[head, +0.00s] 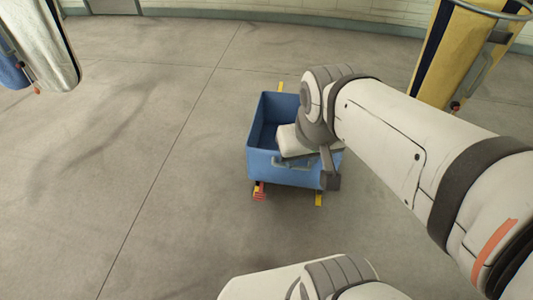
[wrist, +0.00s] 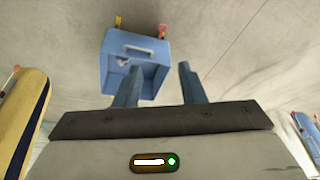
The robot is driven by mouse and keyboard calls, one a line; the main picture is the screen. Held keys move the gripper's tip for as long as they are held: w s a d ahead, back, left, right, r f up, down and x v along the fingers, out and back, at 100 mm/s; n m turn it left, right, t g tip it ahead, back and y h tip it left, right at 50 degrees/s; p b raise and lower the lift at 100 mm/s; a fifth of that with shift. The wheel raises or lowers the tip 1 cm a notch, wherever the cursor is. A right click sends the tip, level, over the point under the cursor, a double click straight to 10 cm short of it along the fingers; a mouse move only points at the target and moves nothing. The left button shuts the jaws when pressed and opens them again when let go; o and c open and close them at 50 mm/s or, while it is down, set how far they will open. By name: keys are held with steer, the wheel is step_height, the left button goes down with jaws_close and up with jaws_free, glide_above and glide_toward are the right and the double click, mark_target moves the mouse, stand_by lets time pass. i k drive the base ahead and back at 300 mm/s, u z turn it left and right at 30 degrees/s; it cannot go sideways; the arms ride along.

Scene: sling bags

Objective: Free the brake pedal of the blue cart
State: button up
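The blue cart (head: 265,135) stands on the floor in the middle of the head view, an open box partly hidden by my arm. A small red pedal (head: 259,191) sticks out low at its near left corner. In the wrist view the cart (wrist: 116,75) shows its handle (wrist: 138,48), and the red pedal (wrist: 163,31) is beyond it, at its upper right. My gripper (wrist: 160,67) is open and empty, its two fingers apart. The fingers overlap the cart's near side in that view; I cannot tell whether they touch it.
Yellow pieces (head: 318,200) show at the cart's base. A yellow and navy bag (head: 455,55) hangs at the upper right, and a white and blue bag (head: 45,45) at the upper left. Floor to the left of the cart is clear.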

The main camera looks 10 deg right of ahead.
mark_target(260, 195)
steer(key=u, duration=2.35)
steer(key=k, duration=0.7)
steer(key=z, duration=1.9)
steer(key=i, duration=0.85)
steer(key=u, duration=0.05)
